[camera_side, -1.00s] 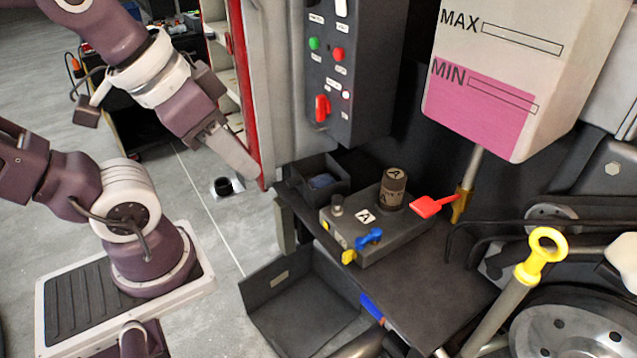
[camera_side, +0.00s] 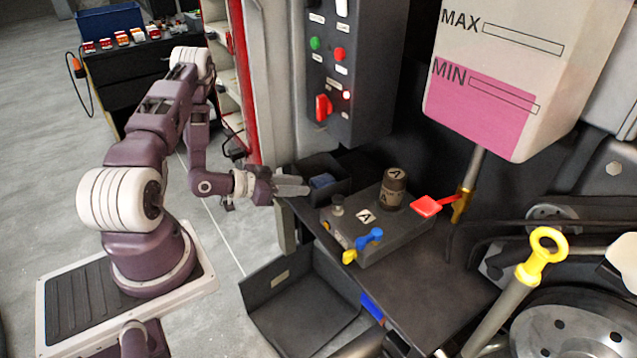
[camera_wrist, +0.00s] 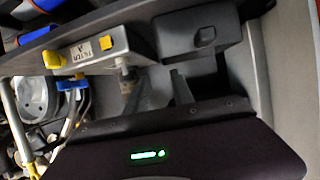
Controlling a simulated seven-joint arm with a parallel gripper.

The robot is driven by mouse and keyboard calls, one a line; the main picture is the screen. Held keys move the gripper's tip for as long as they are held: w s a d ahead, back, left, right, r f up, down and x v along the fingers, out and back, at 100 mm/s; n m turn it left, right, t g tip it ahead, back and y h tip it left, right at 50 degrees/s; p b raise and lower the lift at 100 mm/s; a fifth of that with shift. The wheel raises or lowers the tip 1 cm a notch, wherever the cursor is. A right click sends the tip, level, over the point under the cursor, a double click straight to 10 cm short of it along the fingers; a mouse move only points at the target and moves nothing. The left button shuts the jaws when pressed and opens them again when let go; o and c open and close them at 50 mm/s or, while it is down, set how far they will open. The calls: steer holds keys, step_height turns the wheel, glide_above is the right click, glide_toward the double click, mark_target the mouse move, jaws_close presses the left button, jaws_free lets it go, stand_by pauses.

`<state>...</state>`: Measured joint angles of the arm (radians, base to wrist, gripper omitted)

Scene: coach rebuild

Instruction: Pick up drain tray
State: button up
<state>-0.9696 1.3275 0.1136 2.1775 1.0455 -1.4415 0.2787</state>
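The dark, open drain tray (camera_side: 282,322) sits low in the side view, below and in front of the bench. It has a pale label on its back wall. A blue piece (camera_side: 372,307) shows at the bench edge beside it. My gripper (camera_side: 300,184) is above and behind the tray, beside a small dark bin, and is not touching the tray. In the wrist view my gripper (camera_wrist: 157,90) shows two separate fingers with nothing seen between them. I cannot pick out the tray surely in the wrist view.
The small bin (camera_side: 338,189) holds something blue. A grey block (camera_side: 385,238) with blue and yellow valves and a brown cap stands on the dark bench (camera_side: 420,300). A red lever (camera_side: 427,206), tank (camera_side: 520,70) and control box (camera_side: 350,80) stand close by. Floor at left is open.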

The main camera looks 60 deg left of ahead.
mark_target(331, 186)
steer(key=x, duration=1.2)
steer(key=shift+a+f, duration=0.15)
steer(key=shift+a, duration=0.15)
steer(key=shift+s, duration=0.1)
jaws_close()
stand_by(0.6)
